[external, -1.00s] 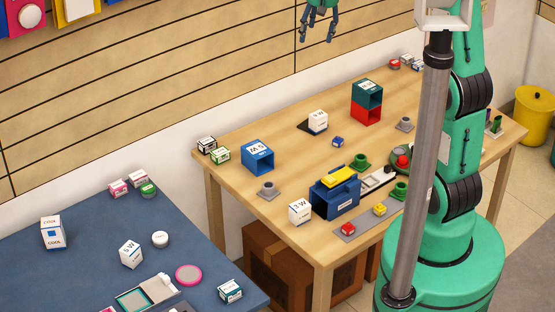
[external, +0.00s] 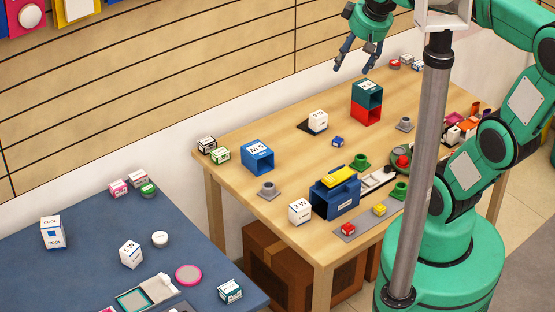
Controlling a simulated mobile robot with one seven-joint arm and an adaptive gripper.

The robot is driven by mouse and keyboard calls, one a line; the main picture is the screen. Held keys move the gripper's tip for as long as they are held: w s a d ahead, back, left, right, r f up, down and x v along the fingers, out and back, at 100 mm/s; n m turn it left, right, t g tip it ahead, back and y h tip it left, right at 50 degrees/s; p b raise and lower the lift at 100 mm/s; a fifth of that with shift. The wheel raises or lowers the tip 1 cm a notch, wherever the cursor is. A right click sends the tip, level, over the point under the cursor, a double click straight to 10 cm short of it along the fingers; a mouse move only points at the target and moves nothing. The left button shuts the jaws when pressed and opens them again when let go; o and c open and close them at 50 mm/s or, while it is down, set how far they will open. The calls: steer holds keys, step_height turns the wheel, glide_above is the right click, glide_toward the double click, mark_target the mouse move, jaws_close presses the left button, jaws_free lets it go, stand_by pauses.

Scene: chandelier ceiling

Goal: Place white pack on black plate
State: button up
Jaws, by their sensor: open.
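A white pack (external: 318,121) with dark lettering stands toward the back of the wooden table. A flat black plate (external: 304,127) shows at its left; I cannot tell whether the pack rests on it or stands in front of it. A second white pack (external: 299,211) with similar lettering stands near the table's front left edge, beside a blue bin. My gripper (external: 354,66) is open and empty, in the air, pictured above the back of the table and well apart from both packs.
A blue box (external: 258,157) and a teal box (external: 367,93) on a red one stand on the table. Small cups and blocks lie around. A grey pole hides part of the right side.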

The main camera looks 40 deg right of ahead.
steer(key=s+a+f, duration=0.2)
steer(key=s+f, duration=0.1)
steer(key=s, duration=0.6)
steer(key=shift+t, duration=0.4)
step_height(320, 180, down, 10)
steer(key=b, duration=1)
